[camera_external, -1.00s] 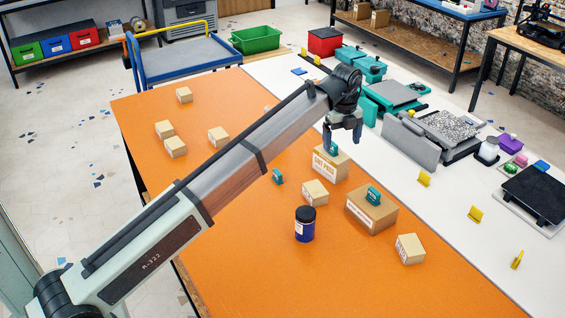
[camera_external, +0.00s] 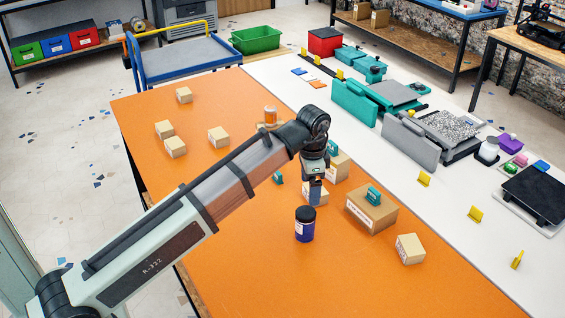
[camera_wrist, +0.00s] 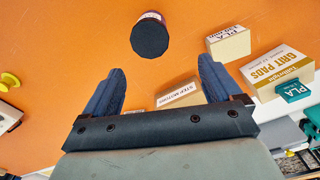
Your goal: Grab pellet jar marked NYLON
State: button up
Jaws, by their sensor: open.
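A dark blue jar with a black lid (camera_external: 304,225) stands upright on the orange tabletop in the external view. Its label is too small to read there. In the wrist view a black-lidded jar (camera_wrist: 150,38) shows ahead of the fingertips, lid facing the camera, its label mostly hidden. My gripper (camera_external: 315,200) is open and empty, pointing down just behind the blue jar and in front of a small box. In the wrist view its fingers (camera_wrist: 161,68) are spread, with nothing gripped.
Small cartons (camera_external: 410,249) and a larger carton with a teal item on top (camera_external: 371,210) stand around the blue jar. A GRIT PADS box (camera_wrist: 280,70) and a STEP MOTORS box (camera_wrist: 180,95) lie close by in the wrist view.

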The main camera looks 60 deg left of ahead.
aim_at(307, 209)
jog(key=n, duration=0.3)
jog(key=shift+s+f+n, duration=0.1)
jog(key=shift+s+n, duration=0.3)
jog(key=n, duration=1)
jog(key=shift+n, duration=0.3)
notch_tip(307, 209, down, 8)
jog(key=shift+s+d+f, duration=0.1)
jog(key=shift+f, duration=0.15)
jog(key=shift+s+d+f, duration=0.15)
jog(key=shift+f, duration=1.2)
jog(key=shift+s+d+f, duration=0.15)
jog(key=shift+f, duration=1.15)
jog(key=c, duration=1.2)
jog(key=shift+r, duration=0.1)
